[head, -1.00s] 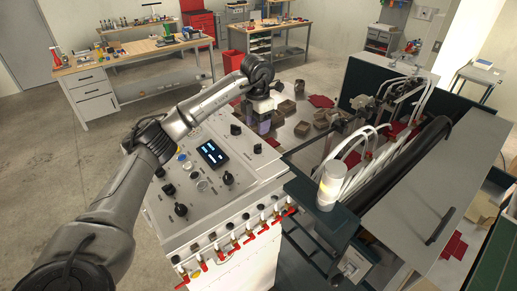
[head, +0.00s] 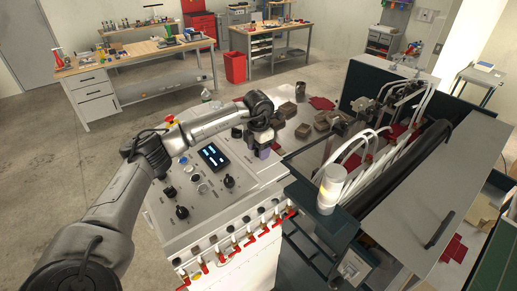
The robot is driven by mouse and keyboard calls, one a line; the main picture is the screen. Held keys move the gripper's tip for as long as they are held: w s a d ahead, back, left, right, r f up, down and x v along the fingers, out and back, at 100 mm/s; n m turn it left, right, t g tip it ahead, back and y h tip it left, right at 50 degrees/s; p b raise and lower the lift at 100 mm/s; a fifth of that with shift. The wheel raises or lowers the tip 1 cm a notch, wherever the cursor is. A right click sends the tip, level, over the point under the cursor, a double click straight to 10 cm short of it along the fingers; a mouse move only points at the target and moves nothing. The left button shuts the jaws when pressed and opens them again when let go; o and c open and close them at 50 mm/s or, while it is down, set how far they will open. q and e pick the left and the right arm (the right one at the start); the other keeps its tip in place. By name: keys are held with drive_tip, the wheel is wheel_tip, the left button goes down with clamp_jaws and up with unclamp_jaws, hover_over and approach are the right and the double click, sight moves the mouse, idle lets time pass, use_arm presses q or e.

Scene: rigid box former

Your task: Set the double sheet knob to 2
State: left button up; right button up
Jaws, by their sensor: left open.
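The control panel (head: 215,205) of the machine carries several black knobs, among them one at the upper edge (head: 237,132), one below the display (head: 229,181) and a larger one at the lower left (head: 182,212). Their labels and settings are too small to read, so I cannot tell which is the double sheet knob. My left gripper (head: 262,153) is open and points down over the panel's upper right part. It hides a small black knob there; I cannot tell whether the fingers touch it. My right gripper is not in view.
A lit display (head: 213,156) sits mid-panel under my left arm. Red-handled valves (head: 236,244) line the panel's front edge. A pale cylindrical lamp (head: 331,188) and white hoses stand to the right. Brown boxes (head: 285,112) lie behind the gripper.

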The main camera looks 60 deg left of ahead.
use_arm(q)
drive_tip(key=shift+c, duration=0.4)
drive_tip(key=c, duration=0.8)
drive_tip(key=shift+c, duration=0.3)
